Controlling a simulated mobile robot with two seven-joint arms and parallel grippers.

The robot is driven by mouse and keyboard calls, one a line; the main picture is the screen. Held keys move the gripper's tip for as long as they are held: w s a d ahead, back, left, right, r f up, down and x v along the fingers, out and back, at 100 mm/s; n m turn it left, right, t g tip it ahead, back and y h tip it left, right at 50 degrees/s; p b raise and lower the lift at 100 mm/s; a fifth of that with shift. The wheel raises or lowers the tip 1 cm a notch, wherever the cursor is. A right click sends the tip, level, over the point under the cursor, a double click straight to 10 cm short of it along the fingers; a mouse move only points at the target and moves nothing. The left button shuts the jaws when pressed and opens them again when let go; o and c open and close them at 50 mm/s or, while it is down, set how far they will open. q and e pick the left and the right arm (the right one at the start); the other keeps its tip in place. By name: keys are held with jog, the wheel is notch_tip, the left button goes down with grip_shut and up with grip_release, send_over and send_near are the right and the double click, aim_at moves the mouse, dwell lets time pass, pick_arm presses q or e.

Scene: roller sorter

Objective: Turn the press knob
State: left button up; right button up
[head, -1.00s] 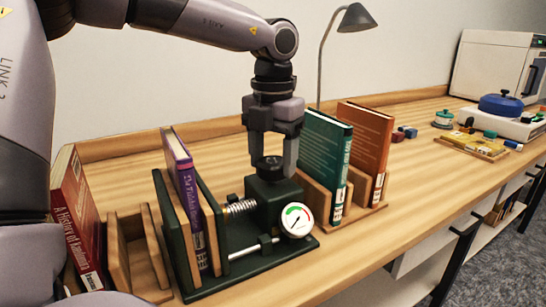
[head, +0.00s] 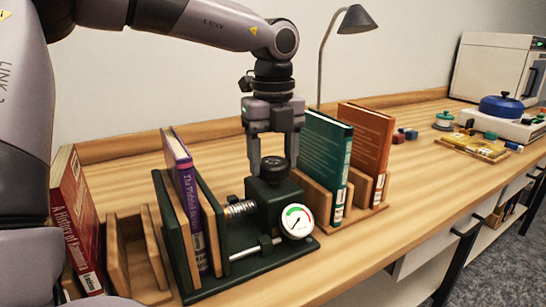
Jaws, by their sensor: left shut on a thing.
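The book press (head: 226,253) is dark green and stands on the bench. A black round knob (head: 273,168) sits on top of its block. My left gripper (head: 273,162) points down from above, shut on the knob with a finger on each side. A purple book (head: 184,180) stands between the press's upright plates, beside a spring. A round white gauge (head: 296,221) with a green and red scale is on the block's front. My right gripper is not in view.
A red book (head: 75,215) and an empty wooden stand (head: 118,262) are at left. Teal (head: 325,160) and orange (head: 366,145) books stand in wooden holders right of the press. A desk lamp (head: 350,20) is behind. The bench's front right is clear.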

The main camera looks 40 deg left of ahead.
pick_arm(q)
jog(key=n, duration=0.4)
jog(key=shift+n, duration=0.3)
jog(key=n, duration=0.4)
jog(key=shift+n, duration=0.3)
jog(key=n, duration=0.4)
jog(key=shift+b, duration=0.3)
jog(key=shift+n, duration=2)
jog(key=o, duration=1.1)
jog(key=shift+c, duration=0.2)
